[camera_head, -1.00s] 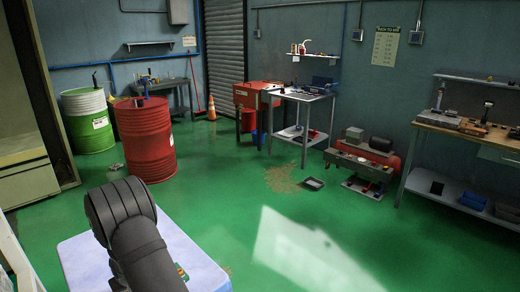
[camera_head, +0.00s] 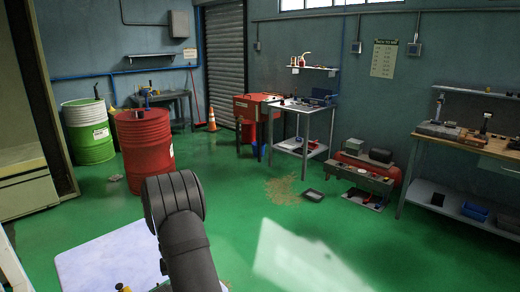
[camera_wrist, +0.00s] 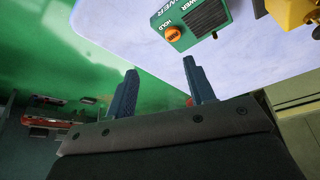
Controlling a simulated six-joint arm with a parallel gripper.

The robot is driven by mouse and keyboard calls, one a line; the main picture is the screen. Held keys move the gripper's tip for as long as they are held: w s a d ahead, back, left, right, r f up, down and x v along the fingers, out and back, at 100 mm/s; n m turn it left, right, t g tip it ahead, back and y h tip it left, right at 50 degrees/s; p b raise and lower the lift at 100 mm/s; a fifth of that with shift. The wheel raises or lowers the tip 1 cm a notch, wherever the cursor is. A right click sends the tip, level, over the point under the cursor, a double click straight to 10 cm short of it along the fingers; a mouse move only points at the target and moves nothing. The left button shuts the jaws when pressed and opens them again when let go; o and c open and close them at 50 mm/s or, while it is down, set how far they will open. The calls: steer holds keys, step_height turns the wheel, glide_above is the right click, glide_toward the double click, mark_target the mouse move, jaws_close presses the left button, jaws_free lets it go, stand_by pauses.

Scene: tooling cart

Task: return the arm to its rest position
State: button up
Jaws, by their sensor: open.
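My gripper (camera_wrist: 160,90) shows in the wrist view with its two dark blue fingers apart and nothing between them. It hangs over or near the edge of a pale cart top (camera_wrist: 130,30); the height above it is hard to tell. In the head view my dark arm rises in front of the pale cart top (camera_head: 105,262) and hides part of it; the gripper itself is not visible there.
On the cart top are a green box with an orange button (camera_wrist: 188,22) and a yellow object (camera_wrist: 292,12). A red drum (camera_head: 145,142), a green drum (camera_head: 88,130) and a steel table (camera_head: 300,106) stand farther back. Green floor (camera_head: 230,225) lies open between.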

steer(key=shift+m, duration=0.3)
steer(key=a+f, duration=0.1)
steer(key=a, duration=0.1)
steer(key=a+f, duration=0.3)
steer(key=a, duration=0.1)
steer(key=shift+w+a+f, duration=0.2)
steer(key=shift+w+f, duration=0.2)
stand_by(1.0)
steer(key=d+r, duration=0.5)
steer(key=d, duration=0.3)
steer(key=s+a+f+n, duration=0.1)
steer(key=s+a+n, duration=0.2)
steer(key=s+a, duration=0.2)
steer(key=a, duration=0.3)
steer(key=shift+a+f+y, duration=0.15)
steer(key=shift+a+y, duration=0.2)
steer(key=shift+y, duration=0.05)
steer(key=shift+w, duration=0.1)
